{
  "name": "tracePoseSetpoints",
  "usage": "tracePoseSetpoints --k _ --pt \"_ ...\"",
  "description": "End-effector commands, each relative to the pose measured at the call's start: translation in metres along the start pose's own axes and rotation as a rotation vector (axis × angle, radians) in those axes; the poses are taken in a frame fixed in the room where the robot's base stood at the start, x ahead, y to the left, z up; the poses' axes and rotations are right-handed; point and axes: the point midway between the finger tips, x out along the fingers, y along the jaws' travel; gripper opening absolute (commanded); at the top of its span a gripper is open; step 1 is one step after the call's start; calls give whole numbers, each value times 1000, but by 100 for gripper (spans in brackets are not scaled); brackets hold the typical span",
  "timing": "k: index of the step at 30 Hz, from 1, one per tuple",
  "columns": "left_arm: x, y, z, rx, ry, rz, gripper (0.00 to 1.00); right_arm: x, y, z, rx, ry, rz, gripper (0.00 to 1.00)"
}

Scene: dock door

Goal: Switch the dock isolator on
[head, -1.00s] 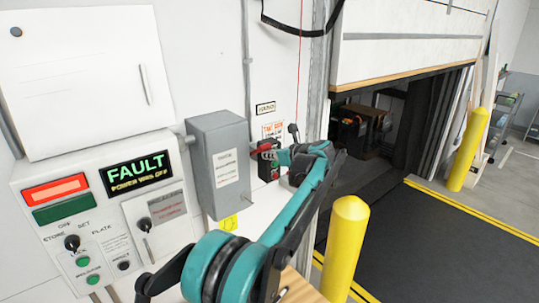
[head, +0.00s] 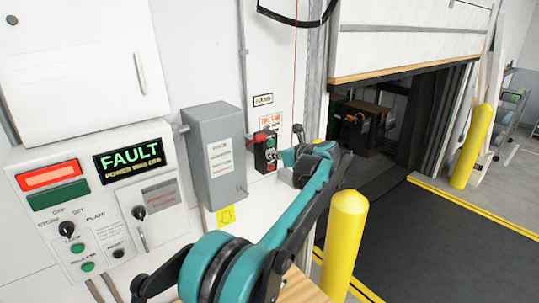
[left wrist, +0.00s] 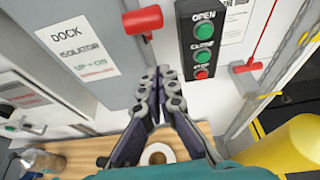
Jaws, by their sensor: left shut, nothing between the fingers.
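The dock isolator (head: 212,165) is a grey wall box. In the left wrist view its label (left wrist: 75,48) reads "DOCK ISOLATOR UP = ON". A red handle (left wrist: 143,20) on a dark rod stands out at the box's right side; it also shows in the head view (head: 261,137). I cannot tell for sure whether it is up or down. My left gripper (left wrist: 160,76) is shut and empty, its tips below the red handle in the picture and apart from it. In the head view it (head: 296,156) is right of the isolator, its fingers mostly hidden. My right gripper is not in view.
A control panel (head: 85,240) shows "FAULT". An OPEN/CLOSE/STOP button box (left wrist: 201,45) is right of the isolator, with another red lever (left wrist: 246,68) beyond it. A yellow bollard (head: 346,235) stands before the partly open door (head: 405,40). A wooden surface (left wrist: 75,155) lies below.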

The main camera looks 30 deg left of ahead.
Motion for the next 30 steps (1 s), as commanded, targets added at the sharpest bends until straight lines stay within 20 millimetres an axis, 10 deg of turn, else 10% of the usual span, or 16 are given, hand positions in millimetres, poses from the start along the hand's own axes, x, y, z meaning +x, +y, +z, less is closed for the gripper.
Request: tracePoseSetpoints --k 10,30 --pt "-60 0 5 0 1 2 0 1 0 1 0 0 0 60" --pt "-68 1 6 3 -4 -1 0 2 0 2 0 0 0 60"
